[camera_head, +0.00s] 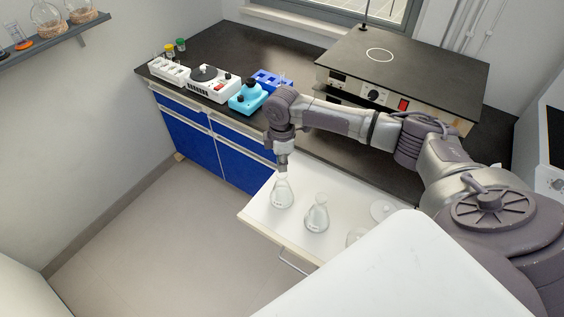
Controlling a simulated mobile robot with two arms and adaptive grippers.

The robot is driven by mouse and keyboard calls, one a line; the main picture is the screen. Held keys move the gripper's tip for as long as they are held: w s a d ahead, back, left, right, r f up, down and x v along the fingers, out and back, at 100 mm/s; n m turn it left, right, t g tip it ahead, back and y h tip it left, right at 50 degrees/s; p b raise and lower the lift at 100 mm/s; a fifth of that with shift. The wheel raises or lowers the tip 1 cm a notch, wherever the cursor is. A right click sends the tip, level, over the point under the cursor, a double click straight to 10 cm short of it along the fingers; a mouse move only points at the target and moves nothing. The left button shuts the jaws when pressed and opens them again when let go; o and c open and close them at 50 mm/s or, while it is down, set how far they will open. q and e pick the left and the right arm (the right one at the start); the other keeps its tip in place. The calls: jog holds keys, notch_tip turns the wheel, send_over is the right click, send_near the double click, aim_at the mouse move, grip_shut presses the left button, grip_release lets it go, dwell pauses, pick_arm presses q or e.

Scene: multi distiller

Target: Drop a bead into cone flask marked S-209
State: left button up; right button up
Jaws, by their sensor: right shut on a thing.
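My right gripper (283,163) is above the left end of the white drawer, pointing down. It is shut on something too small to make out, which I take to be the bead. Directly below it stands a clear cone flask (282,192), upright, its neck just under or touching the fingertips; I cannot tell which. A second cone flask (317,213) stands upright to its right. More glassware (382,210) sits farther right, partly hidden by my own body. The flask labels are too small to read. My left gripper is not in view.
The white drawer (258,212) is pulled out from under the black bench (225,45). On the bench stand a white device (213,83), a turquoise device (248,97), a blue rack (272,78) and a large box with a black top (420,60). A shelf (60,39) with flasks hangs at upper left.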

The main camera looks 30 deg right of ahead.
jog(key=shift+p, duration=0.45)
dwell(0.4)
jog(key=o, duration=0.7)
notch_tip(320, 180, up, 12)
dwell(0.9)
